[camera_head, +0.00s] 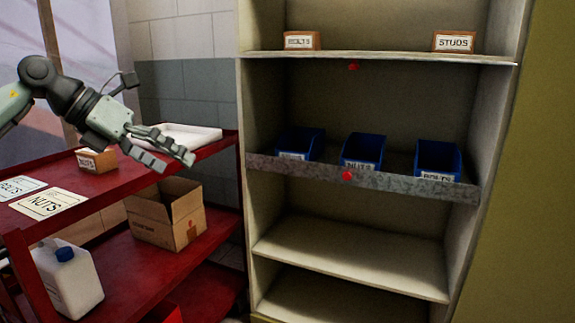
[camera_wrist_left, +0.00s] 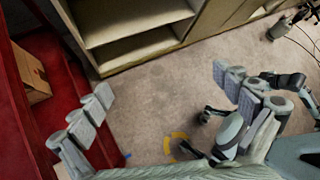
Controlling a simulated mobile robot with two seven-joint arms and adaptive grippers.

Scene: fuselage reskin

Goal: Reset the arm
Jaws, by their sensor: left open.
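My left gripper (camera_head: 172,148) reaches in from the left in the head view, above the red cart's top shelf and left of the cabinet. Its fingers are apart with nothing between them.
The red cart (camera_head: 110,205) holds a white tray (camera_head: 190,134), a small box (camera_head: 97,160), label cards, a cardboard box (camera_head: 168,213) and a white jug (camera_head: 70,280). The cabinet (camera_head: 350,245) holds blue bins (camera_head: 362,150) and labelled boxes (camera_head: 454,42).

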